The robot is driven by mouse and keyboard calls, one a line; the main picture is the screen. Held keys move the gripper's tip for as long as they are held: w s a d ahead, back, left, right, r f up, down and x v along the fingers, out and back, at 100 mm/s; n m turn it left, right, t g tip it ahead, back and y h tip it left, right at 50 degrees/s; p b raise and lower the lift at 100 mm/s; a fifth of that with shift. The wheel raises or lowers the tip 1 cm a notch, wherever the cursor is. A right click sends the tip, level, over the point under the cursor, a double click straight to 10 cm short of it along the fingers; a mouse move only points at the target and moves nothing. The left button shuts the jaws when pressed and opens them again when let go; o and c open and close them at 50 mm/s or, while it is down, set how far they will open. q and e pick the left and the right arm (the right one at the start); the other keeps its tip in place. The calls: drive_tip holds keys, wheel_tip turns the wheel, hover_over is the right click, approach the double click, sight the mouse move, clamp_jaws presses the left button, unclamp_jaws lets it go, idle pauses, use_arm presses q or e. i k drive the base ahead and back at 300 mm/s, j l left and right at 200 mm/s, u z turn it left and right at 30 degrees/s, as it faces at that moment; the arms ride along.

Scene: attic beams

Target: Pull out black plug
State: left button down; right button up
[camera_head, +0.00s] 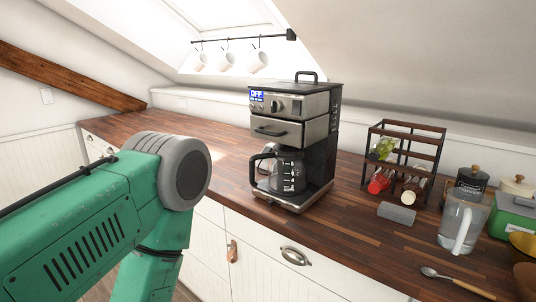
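I cannot make out a black plug in the head view. A black and steel coffee machine (291,103) stands upright on the wooden counter, with a blue label reading OFF and a glass carafe (287,174) with a black handle in its lower bay. Its back and any cord are hidden. A small white plate (47,96) is on the left wall; I cannot tell if it is a socket. My green left arm comes in from the left and covers part of the counter. Neither gripper is in view.
Right of the machine are a dark rack (408,150), a grey block (397,213), a clear pitcher (462,222), a black canister (471,181) and a spoon (455,283). White mugs (227,61) hang from a rail. The wooden counter (222,136) is clear left of the machine.

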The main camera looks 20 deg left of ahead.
sight(267, 149)
drive_tip(key=i+j+z, duration=0.15)
drive_tip(key=j, duration=0.25)
drive_tip(key=i+j+z, duration=0.15)
drive_tip(key=j, duration=0.25)
drive_tip(key=i+j+z, duration=0.15)
drive_tip(key=j, duration=0.3)
drive_tip(key=i+j+z, duration=0.15)
drive_tip(key=j, duration=0.25)
drive_tip(key=j+z, duration=0.2)
drive_tip(key=j, duration=0.25)
drive_tip(key=i, duration=0.05)
